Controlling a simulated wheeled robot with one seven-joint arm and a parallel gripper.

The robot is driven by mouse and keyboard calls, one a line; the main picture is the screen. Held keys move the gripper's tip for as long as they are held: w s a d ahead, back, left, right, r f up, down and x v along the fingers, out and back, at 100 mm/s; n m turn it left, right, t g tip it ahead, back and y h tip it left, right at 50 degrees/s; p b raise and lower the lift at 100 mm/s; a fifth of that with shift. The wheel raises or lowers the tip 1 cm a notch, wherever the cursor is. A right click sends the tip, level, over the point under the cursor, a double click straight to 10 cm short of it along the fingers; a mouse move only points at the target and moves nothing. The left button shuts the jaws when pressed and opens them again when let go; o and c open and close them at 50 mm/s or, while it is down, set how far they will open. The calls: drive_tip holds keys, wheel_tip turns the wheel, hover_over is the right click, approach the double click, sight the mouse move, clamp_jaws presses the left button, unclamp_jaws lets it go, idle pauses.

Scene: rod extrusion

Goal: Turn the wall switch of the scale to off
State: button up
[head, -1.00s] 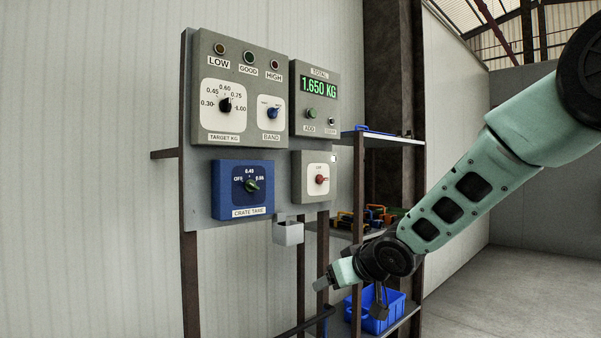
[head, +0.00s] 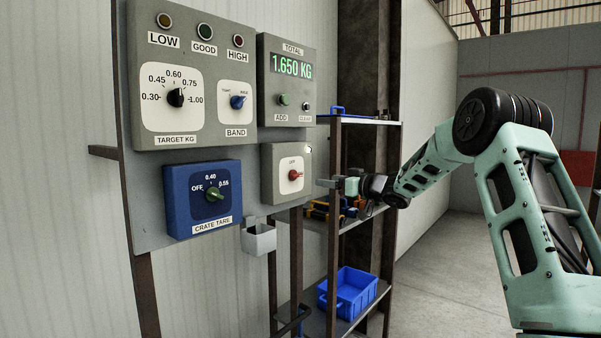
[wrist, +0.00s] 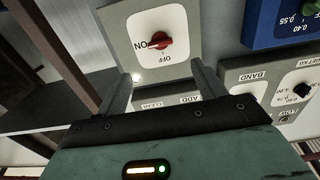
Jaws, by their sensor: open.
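The wall switch is a red rotary knob (head: 295,175) on a white plate in a small grey box (head: 268,172), low on the right of the panel. In the wrist view the knob (wrist: 168,43) lies beyond my fingertips, its handle towards the ON label, with OFF at a right angle to it. My gripper (head: 324,183) is at about switch height, just right of the box in the head view. In the wrist view my gripper (wrist: 160,82) is open and empty, with its fingers apart and not on the knob.
The scale display (head: 291,65) reads 1.650 KG. A blue crate tare box (head: 178,218) and the target dial box (head: 143,70) are to the left. A grey holder (head: 259,238) hangs below. A shelf (head: 340,255) with a blue crate (head: 352,292) stands to the right.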

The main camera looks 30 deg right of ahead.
sight(298, 176)
drive_tip(key=p+x, duration=0.5)
drive_tip(key=x, duration=0.7)
drive_tip(key=shift+f, duration=0.1)
drive_tip(key=c, duration=1)
